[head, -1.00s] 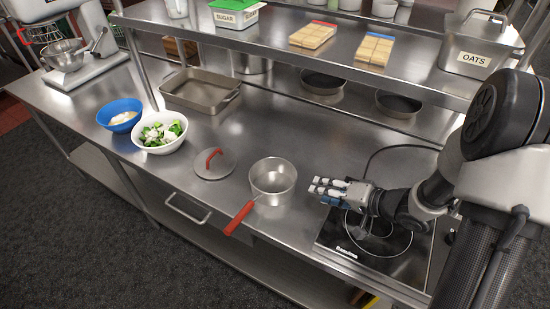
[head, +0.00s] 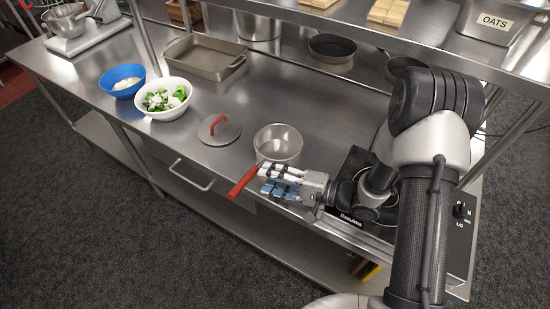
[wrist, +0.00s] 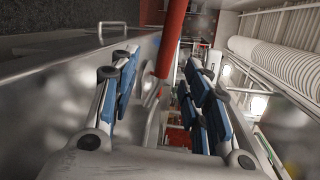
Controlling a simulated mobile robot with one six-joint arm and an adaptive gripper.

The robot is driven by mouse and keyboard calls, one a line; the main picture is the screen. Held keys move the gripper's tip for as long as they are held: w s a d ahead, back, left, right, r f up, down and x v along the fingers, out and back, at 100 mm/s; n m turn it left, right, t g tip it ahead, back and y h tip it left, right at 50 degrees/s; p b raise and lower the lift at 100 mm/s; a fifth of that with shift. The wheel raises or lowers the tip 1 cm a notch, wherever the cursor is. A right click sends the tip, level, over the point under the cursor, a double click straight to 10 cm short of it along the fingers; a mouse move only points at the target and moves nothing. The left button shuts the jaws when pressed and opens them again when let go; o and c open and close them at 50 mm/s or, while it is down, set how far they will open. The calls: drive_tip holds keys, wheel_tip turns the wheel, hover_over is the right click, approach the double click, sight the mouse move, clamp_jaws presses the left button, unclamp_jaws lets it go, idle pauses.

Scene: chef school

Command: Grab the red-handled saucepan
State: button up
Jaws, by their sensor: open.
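The saucepan (head: 279,143) is steel and stands upright on the steel counter. Its red handle (head: 243,182) points toward the front edge and overhangs it. My gripper (head: 270,180) is open and just right of the handle, in front of the pan. In the wrist view, the red handle (wrist: 171,45) runs between my two blue-padded fingers (wrist: 163,100), ahead of them or between their tips; I cannot tell whether they touch it. The pan body is partly hidden by my gripper in the head view.
A lid with a red grip (head: 219,129) lies left of the pan. A white bowl of greens (head: 163,112) and a blue bowl (head: 122,88) stand farther left. My arm covers much of the black cooktop (head: 352,217). The steel shelf (head: 340,34) overhangs the back.

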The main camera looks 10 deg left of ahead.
sight(252, 173)
drive_tip(key=shift+r+b+x, duration=0.1)
drive_tip(key=shift+b+x, duration=0.4)
drive_tip(key=shift+x, duration=1.05)
drive_tip(key=shift+r+b+x, duration=0.15)
drive_tip(key=shift+b+x, duration=0.3)
drive_tip(key=shift+x, duration=1.1)
drive_tip(key=shift+w, duration=0.15)
drive_tip(key=shift+c, duration=0.2)
clamp_jaws()
